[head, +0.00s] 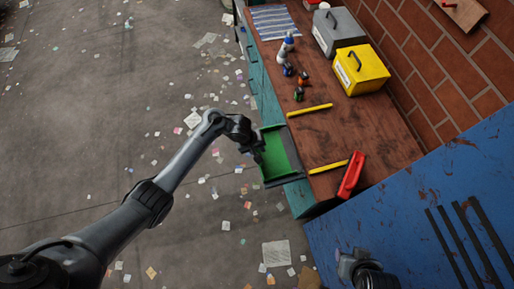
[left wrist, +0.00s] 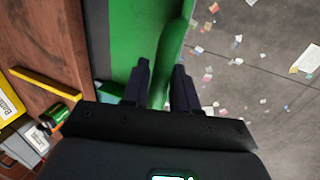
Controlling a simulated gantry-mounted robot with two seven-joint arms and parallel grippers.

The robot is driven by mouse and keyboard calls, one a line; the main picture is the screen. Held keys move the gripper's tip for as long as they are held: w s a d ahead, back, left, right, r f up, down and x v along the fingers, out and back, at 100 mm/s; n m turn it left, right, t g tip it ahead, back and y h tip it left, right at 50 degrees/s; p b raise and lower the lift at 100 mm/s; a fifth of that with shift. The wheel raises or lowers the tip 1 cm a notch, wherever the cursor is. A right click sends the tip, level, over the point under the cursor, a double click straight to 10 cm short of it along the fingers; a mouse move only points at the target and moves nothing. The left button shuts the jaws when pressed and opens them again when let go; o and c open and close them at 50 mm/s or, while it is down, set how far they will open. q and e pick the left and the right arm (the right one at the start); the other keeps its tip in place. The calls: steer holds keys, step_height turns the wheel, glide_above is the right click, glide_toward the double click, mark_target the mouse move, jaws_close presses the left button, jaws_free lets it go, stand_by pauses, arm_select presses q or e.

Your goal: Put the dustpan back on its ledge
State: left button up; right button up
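I cannot tell which surface is the ledge.
On the workbench (head: 365,125) stand a yellow box (head: 362,75), a grey box (head: 338,32), several small bottles, two yellow strips (head: 310,110) and a red object (head: 351,175). A blue surface (head: 400,215) lies at lower right. Litter covers the floor.

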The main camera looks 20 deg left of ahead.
arm_select(q)
steer(key=o, duration=0.3)
steer(key=p+v, duration=0.8)
steer(key=v, duration=0.4)
steer(key=s+a+r+m+y, duration=0.1)
steer(key=s+r+m, duration=0.2)
steer(key=s, duration=0.5)
steer(key=s+a+r+m+t, duration=0.1)
steer(key=s+r+m, duration=0.2)
steer(key=s, duration=0.4)
steer(key=s+a+r+m+y, duration=0.1)
steer(key=s+r+m, duration=0.2)
steer(key=s, duration=0.5)
steer(key=shift+s+a+t+y, duration=0.15)
steer(key=shift+s+t+y, duration=0.15)
steer(key=shift+s, duration=0.05)
step_height(320, 180, up, 16)
steer(key=p, duration=1.5)
steer(key=shift+f, duration=0.2)
